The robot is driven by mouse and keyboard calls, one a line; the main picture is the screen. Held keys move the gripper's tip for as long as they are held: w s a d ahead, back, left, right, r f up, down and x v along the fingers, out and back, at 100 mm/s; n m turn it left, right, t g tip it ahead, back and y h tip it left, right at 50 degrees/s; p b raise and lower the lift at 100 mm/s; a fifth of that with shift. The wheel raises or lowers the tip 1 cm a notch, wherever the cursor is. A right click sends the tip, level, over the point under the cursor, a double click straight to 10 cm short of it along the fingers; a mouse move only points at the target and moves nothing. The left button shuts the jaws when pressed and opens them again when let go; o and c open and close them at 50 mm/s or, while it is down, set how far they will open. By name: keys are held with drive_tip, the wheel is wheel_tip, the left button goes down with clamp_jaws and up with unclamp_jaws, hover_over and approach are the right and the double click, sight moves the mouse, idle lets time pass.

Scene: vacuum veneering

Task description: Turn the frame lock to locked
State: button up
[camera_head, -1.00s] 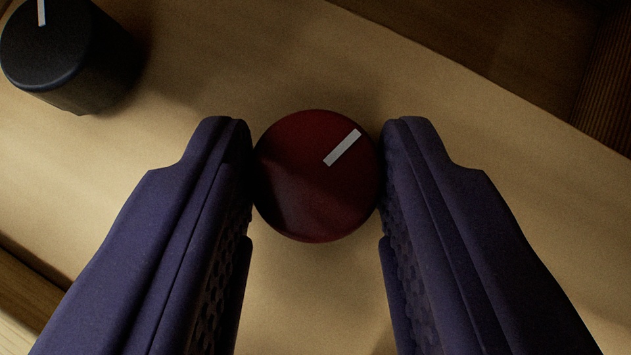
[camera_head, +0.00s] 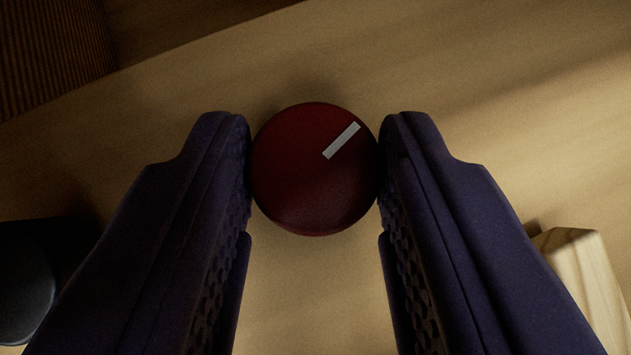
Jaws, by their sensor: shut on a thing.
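A round dark red knob (camera_head: 305,190) with a short white line near its upper right rim sits in the middle of the view. I take it to be the frame lock. My gripper (camera_head: 315,160) has its two purple fingers on the left and right sides of the knob and is shut on it. The white line points to the upper right in the picture. No lock labels show, so I cannot read the lock's setting. The knob's underside is hidden.
The knob stands on a tan panel (camera_head: 480,110) whose edge slopes up to the right at the top left. A black knob (camera_head: 22,290) is partly in view at the lower left. A pale wooden block (camera_head: 578,270) is at the lower right, partly behind my right finger.

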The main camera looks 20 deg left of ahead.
drive_tip(key=shift+w+a+m+h, duration=0.1)
drive_tip(key=shift+m+h, duration=0.2)
drive_tip(key=shift+m, duration=0.3)
drive_tip(key=o, duration=1)
drive_tip(key=shift+o, duration=0.2)
drive_tip(key=shift+r, duration=0.1)
drive_tip(key=p+v, duration=0.2)
drive_tip(key=v, duration=0.5)
drive_tip(key=shift+s, duration=0.25)
drive_tip(key=shift+s+r, duration=0.15)
